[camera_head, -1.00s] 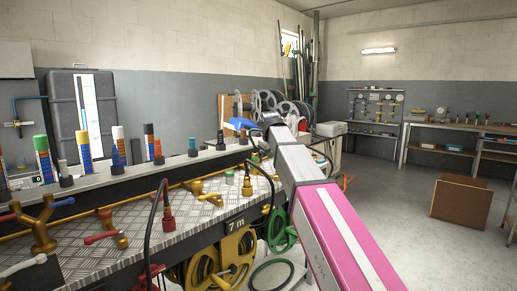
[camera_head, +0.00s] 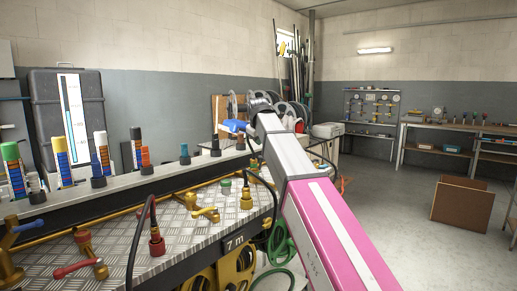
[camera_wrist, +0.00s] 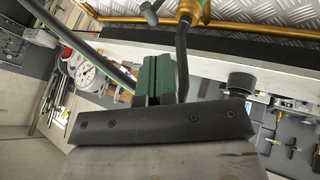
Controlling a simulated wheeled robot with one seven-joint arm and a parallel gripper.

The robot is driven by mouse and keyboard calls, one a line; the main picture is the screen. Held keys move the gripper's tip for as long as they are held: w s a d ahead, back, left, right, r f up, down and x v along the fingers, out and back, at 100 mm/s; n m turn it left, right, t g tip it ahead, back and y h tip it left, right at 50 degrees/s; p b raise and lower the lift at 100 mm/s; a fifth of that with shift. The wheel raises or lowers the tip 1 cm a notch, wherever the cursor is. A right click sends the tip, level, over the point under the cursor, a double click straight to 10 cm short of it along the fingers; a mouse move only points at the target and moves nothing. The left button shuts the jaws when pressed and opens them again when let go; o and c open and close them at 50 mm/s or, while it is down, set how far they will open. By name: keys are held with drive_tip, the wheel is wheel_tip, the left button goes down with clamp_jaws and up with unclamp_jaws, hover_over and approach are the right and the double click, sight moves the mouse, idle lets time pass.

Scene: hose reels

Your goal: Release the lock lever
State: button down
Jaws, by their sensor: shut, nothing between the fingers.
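My gripper (camera_wrist: 158,68) shows in the wrist view as two green fingers close together beyond a dark bar with screws. They look empty. Close behind them are a black hose and a brass fitting (camera_wrist: 190,10) at the top edge. A grey lever-like part (camera_wrist: 150,12) is beside that fitting. In the head view, my arm reaches past the bench's right end and its fingers cannot be made out. Handled valves stand on the bench: a yellow one (camera_head: 205,213), a red one (camera_head: 75,268) and a blue one (camera_head: 28,226). I cannot tell which part is the lock lever.
The bench top (camera_head: 120,235) is metal tread plate, with a "7 m" label on its front and hose reels below. Coloured cylinders line its back ledge. The floor between is clear.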

drive_tip(key=x, duration=0.9)
drive_tip(key=shift+f, duration=0.15)
drive_tip(key=shift+w, duration=0.1)
